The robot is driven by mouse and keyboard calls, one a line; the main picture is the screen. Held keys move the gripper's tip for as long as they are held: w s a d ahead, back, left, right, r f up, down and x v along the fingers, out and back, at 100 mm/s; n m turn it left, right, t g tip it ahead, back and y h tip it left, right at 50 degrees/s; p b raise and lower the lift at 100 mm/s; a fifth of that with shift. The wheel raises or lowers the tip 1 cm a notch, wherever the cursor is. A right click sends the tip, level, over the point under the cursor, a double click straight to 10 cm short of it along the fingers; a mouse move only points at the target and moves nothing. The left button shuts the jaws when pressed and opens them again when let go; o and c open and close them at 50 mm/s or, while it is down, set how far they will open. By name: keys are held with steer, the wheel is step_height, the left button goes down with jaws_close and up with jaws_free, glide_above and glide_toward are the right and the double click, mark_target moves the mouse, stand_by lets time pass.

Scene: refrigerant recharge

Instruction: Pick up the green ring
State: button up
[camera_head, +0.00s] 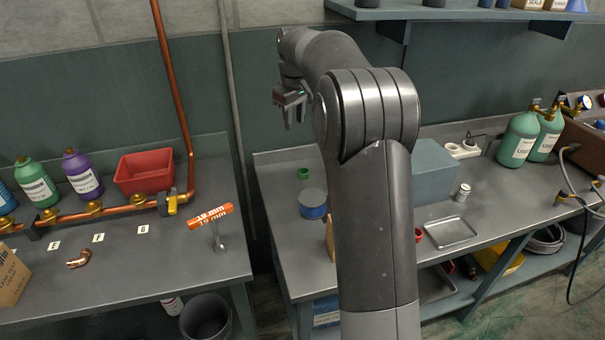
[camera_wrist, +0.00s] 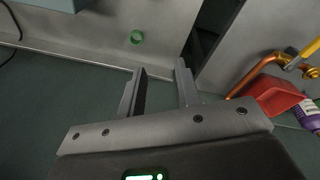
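The small green ring (camera_head: 303,173) lies on the right metal bench, near its back left corner, behind a round blue-and-grey tin. It also shows in the wrist view (camera_wrist: 136,37), beyond my fingertips and a little left of the gap between them. My gripper (camera_head: 291,112) is raised in the air above the back of that bench, apart from the ring. In the wrist view my gripper (camera_wrist: 160,70) has its two fingers spread, with nothing between them.
The blue-and-grey tin (camera_head: 312,203) stands just in front of the ring. A blue-grey box (camera_head: 435,172) and a metal tray (camera_head: 450,231) are farther right. A gap separates this bench from the left bench (camera_head: 150,265), which carries a red bin (camera_head: 144,172) and copper pipe (camera_head: 172,75).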

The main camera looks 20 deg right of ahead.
steer(key=w+d+f+n+g, duration=0.1)
steer(key=w+d+f+n, duration=0.15)
steer(key=w+f, duration=0.6)
glide_above(301, 172)
steer(key=s+a, duration=0.1)
steer(key=s, duration=0.2)
step_height(301, 172, down, 10)
steer(key=shift+g, duration=0.4)
step_height(301, 172, down, 11)
steer(key=shift+d+f, duration=0.1)
steer(key=shift+f, duration=0.05)
steer(key=shift+c, duration=0.3)
jaws_close()
